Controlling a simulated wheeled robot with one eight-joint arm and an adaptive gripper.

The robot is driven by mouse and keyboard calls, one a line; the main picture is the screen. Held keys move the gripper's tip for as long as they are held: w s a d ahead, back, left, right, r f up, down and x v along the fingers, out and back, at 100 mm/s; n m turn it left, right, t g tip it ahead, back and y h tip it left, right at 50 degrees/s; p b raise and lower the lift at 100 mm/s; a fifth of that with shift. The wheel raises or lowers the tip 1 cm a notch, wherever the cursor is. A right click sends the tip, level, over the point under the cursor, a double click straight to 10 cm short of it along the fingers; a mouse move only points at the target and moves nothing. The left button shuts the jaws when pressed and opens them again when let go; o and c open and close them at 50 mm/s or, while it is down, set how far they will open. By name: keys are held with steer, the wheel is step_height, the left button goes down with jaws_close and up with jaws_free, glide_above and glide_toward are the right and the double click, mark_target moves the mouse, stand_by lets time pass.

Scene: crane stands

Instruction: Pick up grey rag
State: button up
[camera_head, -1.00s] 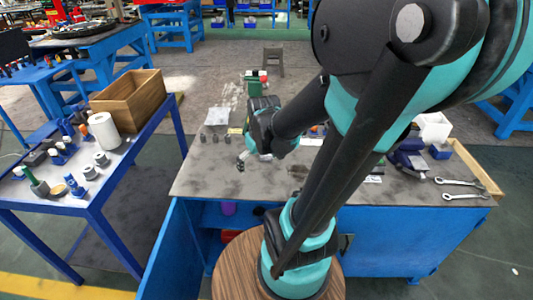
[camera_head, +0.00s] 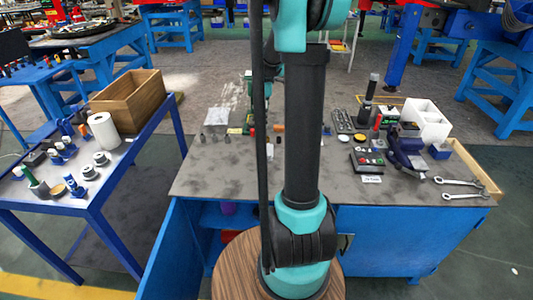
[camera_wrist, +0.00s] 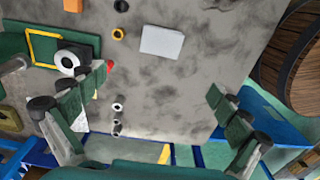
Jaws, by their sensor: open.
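A light grey, flat rectangular piece (camera_wrist: 162,42), which looks like the grey rag, lies on the grey worktop in the wrist view. It is above the gap between my fingertips in the picture, and nothing touches it. My gripper (camera_wrist: 156,92) is open and empty over the worktop, its two fingers wide apart at left and right.
Small ring-shaped parts (camera_wrist: 117,106) stand between the fingers. A green device (camera_wrist: 75,62) and an orange block (camera_wrist: 73,5) lie at left. A wooden barrel (camera_wrist: 298,55) stands off the worktop at right. A vise (camera_head: 407,148), white box (camera_head: 428,120) and wrenches (camera_head: 462,195) occupy the bench's right side.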

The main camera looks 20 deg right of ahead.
mark_target(265, 149)
step_height(265, 149, down, 16)
steer(key=shift+s+f, duration=0.1)
stand_by(0.5)
steer(key=c, duration=1.3)
steer(key=shift+r, duration=0.25)
step_height(265, 149, up, 20)
steer(key=shift+f, duration=0.15)
